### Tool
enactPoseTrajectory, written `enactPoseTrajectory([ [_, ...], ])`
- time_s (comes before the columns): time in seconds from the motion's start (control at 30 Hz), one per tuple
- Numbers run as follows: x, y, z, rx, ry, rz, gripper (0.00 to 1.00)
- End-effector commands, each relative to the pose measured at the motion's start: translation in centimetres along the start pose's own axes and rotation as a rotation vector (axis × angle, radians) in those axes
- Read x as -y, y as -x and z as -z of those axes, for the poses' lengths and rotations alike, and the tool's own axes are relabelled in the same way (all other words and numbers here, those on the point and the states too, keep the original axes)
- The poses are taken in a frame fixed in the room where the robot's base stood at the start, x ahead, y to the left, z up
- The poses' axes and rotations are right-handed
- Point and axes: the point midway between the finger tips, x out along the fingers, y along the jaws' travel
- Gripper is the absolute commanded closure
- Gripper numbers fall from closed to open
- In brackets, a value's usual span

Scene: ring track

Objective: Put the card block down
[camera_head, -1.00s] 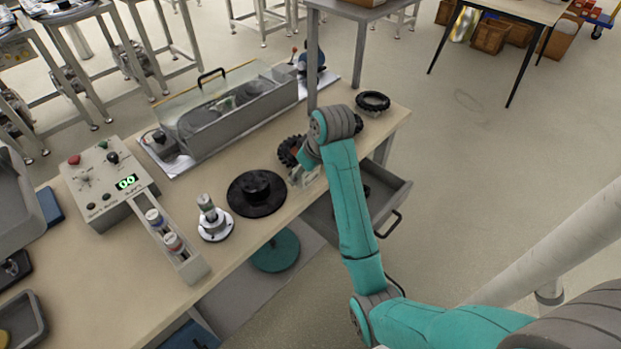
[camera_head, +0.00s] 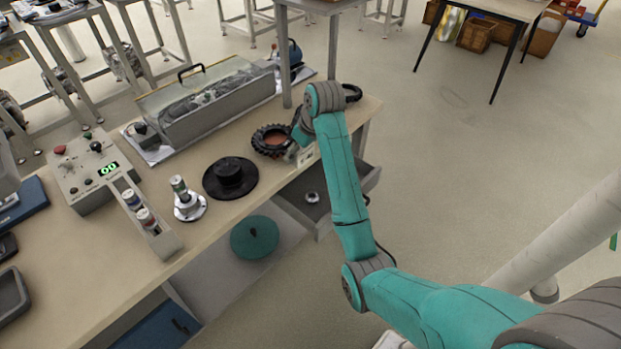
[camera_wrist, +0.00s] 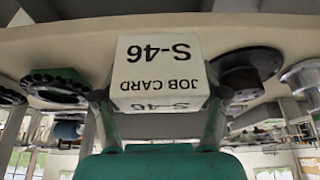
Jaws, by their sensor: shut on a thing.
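The card block (camera_wrist: 160,62) is white with "JOB CARD" and "S-46" printed in black, upside down in the wrist view. My gripper (camera_wrist: 161,97) is shut on it, one finger on each side. In the head view the card block (camera_head: 306,156) shows as a small pale piece at the bench's front edge, partly hidden by my wrist. My gripper (camera_head: 294,150) is mostly hidden there too. I cannot tell whether the block touches the bench top (camera_head: 130,235).
A knobbly black ring (camera_head: 270,140) lies just left of the block, with a black flanged disc (camera_head: 230,178) further left. Another black ring (camera_head: 353,92) is beyond my wrist. An open drawer (camera_head: 316,205) sticks out below. A lidded trough (camera_head: 205,100) stands behind.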

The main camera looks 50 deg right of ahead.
Motion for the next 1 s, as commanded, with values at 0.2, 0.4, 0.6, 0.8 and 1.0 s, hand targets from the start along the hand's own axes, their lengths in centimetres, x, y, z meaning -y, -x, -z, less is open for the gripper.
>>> enactPoseTrajectory([
  [0.2, -4.6, -1.8, -7.0, 0.001, -0.007, 0.0, 0.66],
  [0.4, -6.4, -2.5, -10.5, -0.005, -0.005, 0.001, 0.66],
  [0.6, -6.6, -4.9, -12.1, -0.004, -0.004, 0.003, 0.66],
  [0.8, -6.6, -7.7, -13.2, -0.005, -0.002, 0.002, 0.66],
  [1.0, -6.6, -8.9, -13.6, -0.005, -0.003, 0.001, 0.66],
])
